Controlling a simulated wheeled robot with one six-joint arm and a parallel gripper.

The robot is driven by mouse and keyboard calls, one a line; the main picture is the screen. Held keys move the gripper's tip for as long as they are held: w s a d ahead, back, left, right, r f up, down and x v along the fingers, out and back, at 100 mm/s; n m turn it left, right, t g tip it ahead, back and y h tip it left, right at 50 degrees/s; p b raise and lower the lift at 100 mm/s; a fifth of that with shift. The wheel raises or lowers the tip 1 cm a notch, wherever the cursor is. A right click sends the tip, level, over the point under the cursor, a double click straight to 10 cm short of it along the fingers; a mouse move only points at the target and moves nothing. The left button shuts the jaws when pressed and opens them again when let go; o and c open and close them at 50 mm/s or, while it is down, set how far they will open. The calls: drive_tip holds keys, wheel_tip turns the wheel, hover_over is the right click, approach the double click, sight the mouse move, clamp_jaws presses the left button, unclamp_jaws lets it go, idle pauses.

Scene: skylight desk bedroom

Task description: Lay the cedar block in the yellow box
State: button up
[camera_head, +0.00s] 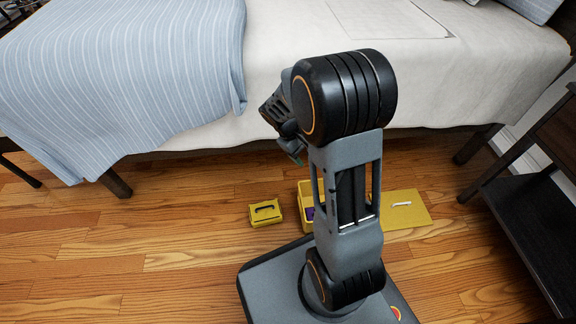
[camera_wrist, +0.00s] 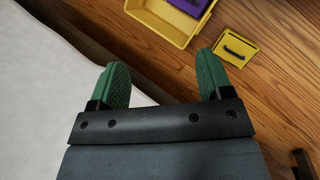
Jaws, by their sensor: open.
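The yellow box (camera_head: 307,226) stands open on the wood floor in front of the bed, partly hidden behind my arm. A purple thing (camera_wrist: 190,5) lies inside it, cut off by the picture edge. In the wrist view the box (camera_wrist: 158,18) is at the top, beyond my fingertips. I cannot make out the cedar block in either view. My gripper (camera_wrist: 163,72) is open, its two green fingers apart with nothing between them. In the head view my gripper (camera_head: 291,150) hangs beside the bed's edge, above the floor.
A flat yellow lid (camera_head: 405,212) lies right. The bed (camera_head: 270,100) stands behind, a dark shelf unit (camera_head: 530,215) right. Floor at left is clear.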

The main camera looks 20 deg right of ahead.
drive_tip(key=s+a+r+m+t+y, duration=0.3)
drive_tip(key=s+a+r+t+y, duration=0.2)
drive_tip(key=s+a+r, duration=0.5)
drive_tip(key=shift+a+m, duration=0.3)
drive_tip(key=shift+r, duration=0.1)
